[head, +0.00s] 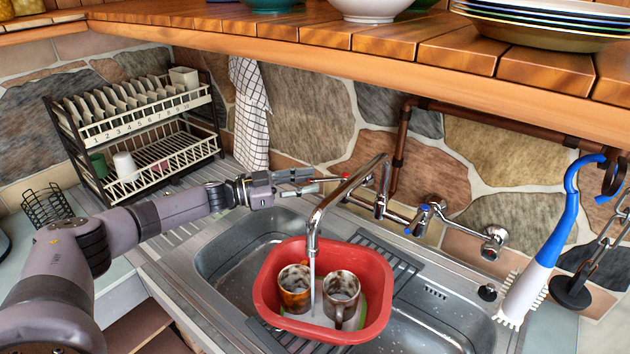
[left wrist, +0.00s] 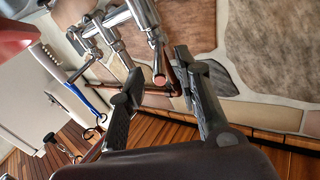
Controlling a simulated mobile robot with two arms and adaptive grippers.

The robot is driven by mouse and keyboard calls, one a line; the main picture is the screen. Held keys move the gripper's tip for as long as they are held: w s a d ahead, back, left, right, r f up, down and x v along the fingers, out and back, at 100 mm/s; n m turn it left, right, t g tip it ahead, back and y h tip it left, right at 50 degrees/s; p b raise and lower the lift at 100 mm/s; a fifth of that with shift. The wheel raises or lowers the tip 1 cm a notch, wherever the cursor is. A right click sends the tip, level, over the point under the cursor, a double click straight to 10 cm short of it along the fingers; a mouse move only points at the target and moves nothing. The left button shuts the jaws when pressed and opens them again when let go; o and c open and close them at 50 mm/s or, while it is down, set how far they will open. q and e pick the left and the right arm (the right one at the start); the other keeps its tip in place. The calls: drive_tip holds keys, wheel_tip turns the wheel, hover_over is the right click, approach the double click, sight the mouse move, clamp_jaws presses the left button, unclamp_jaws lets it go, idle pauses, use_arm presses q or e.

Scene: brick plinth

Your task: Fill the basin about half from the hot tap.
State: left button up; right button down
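The red basin (head: 380,290) sits in the sink under the chrome spout (head: 313,225). A thin stream of water (head: 312,275) falls from the spout into it. Two mugs, one brown (head: 294,296) and one grey (head: 341,308), stand in the basin; the water level is hard to tell. My left gripper (head: 318,180) is level beside the tap fitting, its fingers pointing at the red-marked hot tap (head: 345,177). In the left wrist view the fingers (left wrist: 158,70) are apart, with a chrome tap part between or just beyond them. Contact cannot be told. My right gripper is out of view.
A blue-marked tap (head: 422,216) is right of the spout. A dish rack (head: 150,150) with plates stands at the back left. A wooden shelf (head: 350,65) overhangs the sink. A blue and white brush (head: 540,255) is at the right.

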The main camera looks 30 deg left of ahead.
use_arm(q)
drive_tip(key=v, duration=0.9)
drive_tip(key=shift+s+a+r, duration=0.1)
idle(7.0)
